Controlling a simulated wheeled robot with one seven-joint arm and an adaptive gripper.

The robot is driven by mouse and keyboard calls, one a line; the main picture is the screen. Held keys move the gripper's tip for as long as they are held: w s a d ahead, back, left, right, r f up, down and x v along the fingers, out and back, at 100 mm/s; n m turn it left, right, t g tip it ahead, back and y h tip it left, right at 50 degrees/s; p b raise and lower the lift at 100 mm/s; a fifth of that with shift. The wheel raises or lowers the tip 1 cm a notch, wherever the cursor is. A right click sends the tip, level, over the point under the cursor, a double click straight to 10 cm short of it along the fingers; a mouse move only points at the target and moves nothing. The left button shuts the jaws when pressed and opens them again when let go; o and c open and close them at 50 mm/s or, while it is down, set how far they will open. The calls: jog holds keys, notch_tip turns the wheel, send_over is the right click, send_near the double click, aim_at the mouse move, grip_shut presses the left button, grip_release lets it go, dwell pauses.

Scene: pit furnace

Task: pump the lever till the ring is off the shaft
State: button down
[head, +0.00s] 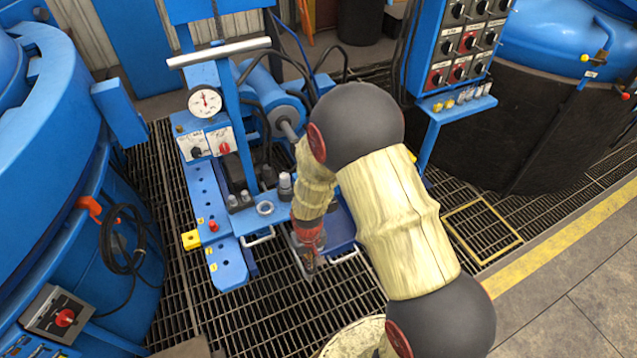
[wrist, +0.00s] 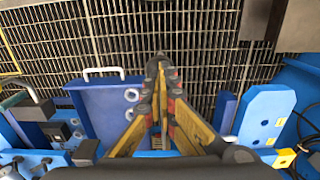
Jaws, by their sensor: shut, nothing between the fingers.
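A blue press stand (head: 205,190) with a round gauge (head: 205,101) stands left of centre in the head view. A pale metal bar (head: 219,52) crosses its upper part; I cannot tell if it is the lever. A blue cylinder (head: 272,90) with a grey rod lies behind my forearm. A small grey ring (head: 265,208) sits on the blue ledge; I cannot tell if it is the task's ring. No ring on a shaft can be made out. My gripper (head: 309,273) points down in front of the ledge, shut and empty. Its closed fingertips show in the wrist view (wrist: 158,66).
A blue tray with a white handle (wrist: 103,72) lies left of my fingers in the wrist view, and a blue plate (wrist: 265,115) at right. Blue furnace vessels flank the stand. A switch box (head: 462,45) stands behind right. Open grating (head: 270,310) lies in front.

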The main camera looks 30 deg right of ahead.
aim_at(312, 274)
jog(key=f, duration=0.2)
jog(key=s+f+b, duration=0.1)
jog(key=f, duration=0.1)
jog(key=f+b, duration=0.1)
jog(key=f, duration=0.1)
jog(key=shift+s+f, duration=0.25)
jog(key=shift+f, duration=0.1)
jog(key=r+p, duration=0.2)
jog(key=r, duration=0.1)
jog(key=w+r+p, duration=0.1)
jog(key=r+p, duration=0.2)
jog(key=r, duration=0.1)
jog(key=w+r+p, duration=0.1)
jog(key=r+p, duration=0.2)
jog(key=shift+w+r, duration=0.25)
jog(key=shift+r, duration=0.1)
jog(key=shift+f, duration=0.15)
notch_tip(312, 274, up, 5)
jog(key=p, duration=0.4)
